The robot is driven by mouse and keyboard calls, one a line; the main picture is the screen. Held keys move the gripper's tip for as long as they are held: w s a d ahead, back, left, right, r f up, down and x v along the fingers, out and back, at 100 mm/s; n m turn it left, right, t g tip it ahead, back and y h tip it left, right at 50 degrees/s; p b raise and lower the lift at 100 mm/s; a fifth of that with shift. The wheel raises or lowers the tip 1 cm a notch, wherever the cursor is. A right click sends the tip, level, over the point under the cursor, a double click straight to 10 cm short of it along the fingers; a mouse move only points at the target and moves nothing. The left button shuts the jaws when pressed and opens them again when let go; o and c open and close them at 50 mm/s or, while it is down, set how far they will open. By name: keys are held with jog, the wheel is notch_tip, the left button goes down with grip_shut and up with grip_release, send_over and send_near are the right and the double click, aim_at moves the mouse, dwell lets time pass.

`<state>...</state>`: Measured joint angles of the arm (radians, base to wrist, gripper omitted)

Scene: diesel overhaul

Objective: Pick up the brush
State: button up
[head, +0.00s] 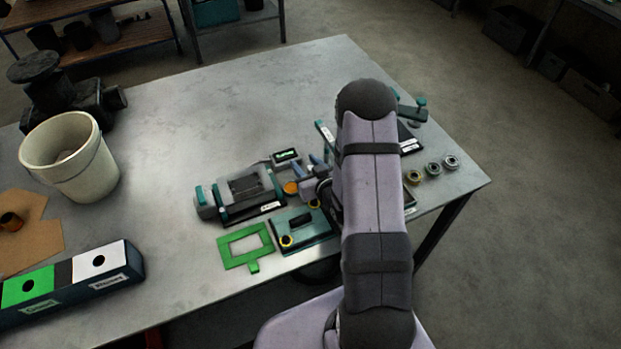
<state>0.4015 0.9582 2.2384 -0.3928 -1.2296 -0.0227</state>
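I cannot make out a brush for certain; my arm covers part of the work area. My gripper (310,188) shows only in part at the left side of my arm, low among the parts in the middle of the table. Small blue pieces (318,163) show right beside it, and I cannot tell what they are. Whether the gripper's fingers are open or shut, or hold anything, is not visible.
A grey-teal fixture (243,190), a green frame (246,246) and a teal plate (304,232) lie left of my arm. Several metal rings (433,169) lie right. A white bucket (70,156) and a labelled box (72,281) stand left. The table's back is clear.

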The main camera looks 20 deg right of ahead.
grip_shut()
jog(key=shift+r, duration=0.2)
notch_tip(320, 180, up, 10)
jog(key=b, duration=0.2)
jog(key=shift+f, duration=0.2)
dwell(0.6)
jog(key=s+a+r+n+g+y, duration=0.1)
jog(key=a+n+y, duration=0.2)
jog(key=a, duration=1.3)
jog(key=a+r+n+y, duration=0.2)
jog(key=a+y, duration=0.1)
jog(key=a, duration=1.2)
jog(key=w+d+f+m+t+h, duration=0.1)
jog(key=w+d+m+h, duration=0.1)
jog(key=d+m+h, duration=0.3)
jog(key=d+h, duration=0.1)
jog(key=d, duration=0.3)
jog(key=shift+w+d, duration=0.15)
jog(key=shift+d, duration=0.05)
